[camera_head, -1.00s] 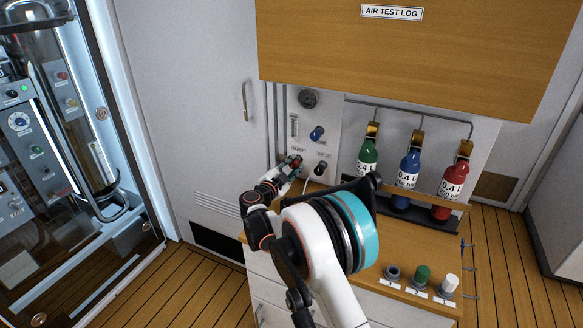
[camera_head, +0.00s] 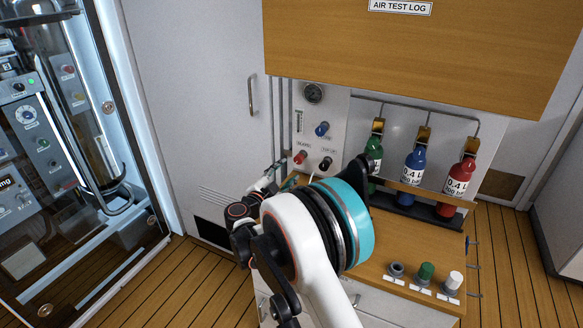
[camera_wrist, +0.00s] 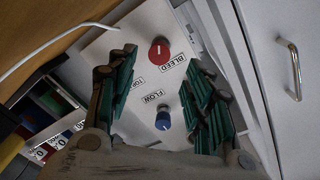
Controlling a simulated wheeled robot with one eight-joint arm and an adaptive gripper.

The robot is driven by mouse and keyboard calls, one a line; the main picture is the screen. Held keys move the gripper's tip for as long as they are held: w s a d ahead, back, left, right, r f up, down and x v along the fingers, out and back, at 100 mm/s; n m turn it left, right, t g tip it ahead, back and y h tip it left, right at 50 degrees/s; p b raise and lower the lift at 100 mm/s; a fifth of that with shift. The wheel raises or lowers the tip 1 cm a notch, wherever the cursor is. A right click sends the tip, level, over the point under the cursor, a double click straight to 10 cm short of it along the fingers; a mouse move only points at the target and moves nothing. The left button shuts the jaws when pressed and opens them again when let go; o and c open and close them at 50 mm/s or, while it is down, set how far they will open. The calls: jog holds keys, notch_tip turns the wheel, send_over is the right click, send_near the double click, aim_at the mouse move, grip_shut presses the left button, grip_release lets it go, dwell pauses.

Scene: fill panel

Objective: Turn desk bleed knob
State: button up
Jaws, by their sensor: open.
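The red bleed knob (camera_head: 300,157) sits on the light panel (camera_head: 335,120) above the desk, left of a black knob (camera_head: 325,163) and below a blue knob (camera_head: 322,129). In the wrist view the red knob (camera_wrist: 159,51) shows beside its BLEED label, with the blue FLOW knob (camera_wrist: 163,121) below it. My gripper (camera_wrist: 160,85) is open and empty, its green-padded fingers spread on either side of the view. The red knob lies between them in the picture but apart from them. In the head view my gripper (camera_head: 270,177) is partly hidden by my arm, low and left of the knob.
Green (camera_head: 373,155), blue (camera_head: 415,166) and red (camera_head: 456,180) bottles stand in a rack right of the panel. A gauge (camera_head: 313,93) is at the panel's top. Small capped items (camera_head: 425,273) sit at the desk's front right. A thin white hose (camera_wrist: 60,48) crosses near the panel.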

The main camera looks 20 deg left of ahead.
jog(key=shift+s+a, duration=0.2)
jog(key=shift+s, duration=1.5)
